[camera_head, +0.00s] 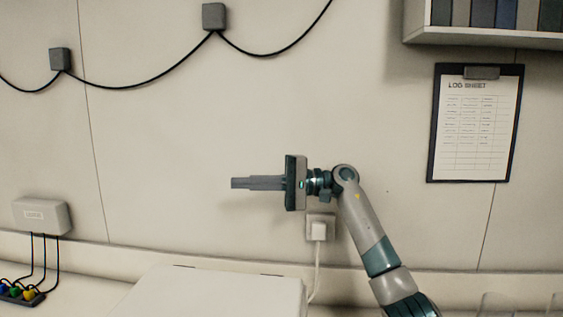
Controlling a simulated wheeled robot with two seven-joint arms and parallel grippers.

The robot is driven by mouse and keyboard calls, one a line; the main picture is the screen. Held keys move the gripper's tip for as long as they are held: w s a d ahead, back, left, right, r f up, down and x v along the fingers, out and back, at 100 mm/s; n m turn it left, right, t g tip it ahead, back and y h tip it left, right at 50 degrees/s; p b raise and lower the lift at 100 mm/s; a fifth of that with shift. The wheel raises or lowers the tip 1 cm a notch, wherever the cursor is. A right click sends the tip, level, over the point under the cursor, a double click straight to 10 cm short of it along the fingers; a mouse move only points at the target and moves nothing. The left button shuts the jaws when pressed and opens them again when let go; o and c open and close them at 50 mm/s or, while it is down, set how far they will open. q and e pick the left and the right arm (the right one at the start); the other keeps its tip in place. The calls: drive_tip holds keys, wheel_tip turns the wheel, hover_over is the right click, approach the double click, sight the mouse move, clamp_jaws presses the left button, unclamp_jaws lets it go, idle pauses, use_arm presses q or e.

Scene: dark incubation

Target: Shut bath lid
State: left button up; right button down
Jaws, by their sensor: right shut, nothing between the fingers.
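A white, flat-topped panel (215,292), which looks like the bath lid, lies at the bottom of the view. It appears roughly level, with two small dark marks along its back edge. Its front and the bath under it are cut off, so I cannot tell whether it is fully down. My right gripper (236,183) is shut and empty, with its fingers pointing left. It is above the panel and apart from it, in front of the wall. My left gripper is out of view.
A wall socket with a white plug (318,231) has a cable running down behind the panel. A grey box (42,216) with wires to coloured plugs is at left. A clipboard (475,123) and shelf (487,38) are at right. Clear glassware (497,304) stands at lower right.

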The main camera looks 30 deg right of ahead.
drive_tip(key=s+d+r+m+t+h+b, duration=0.1)
drive_tip(key=s+d+r+b, duration=0.1)
drive_tip(key=d, duration=0.7)
drive_tip(key=shift+d+h+b, duration=0.2)
drive_tip(key=shift+h+b, duration=0.1)
drive_tip(key=shift+b, duration=0.05)
idle(0.3)
drive_tip(key=shift+w+a, duration=0.1)
drive_tip(key=shift+a, duration=0.1)
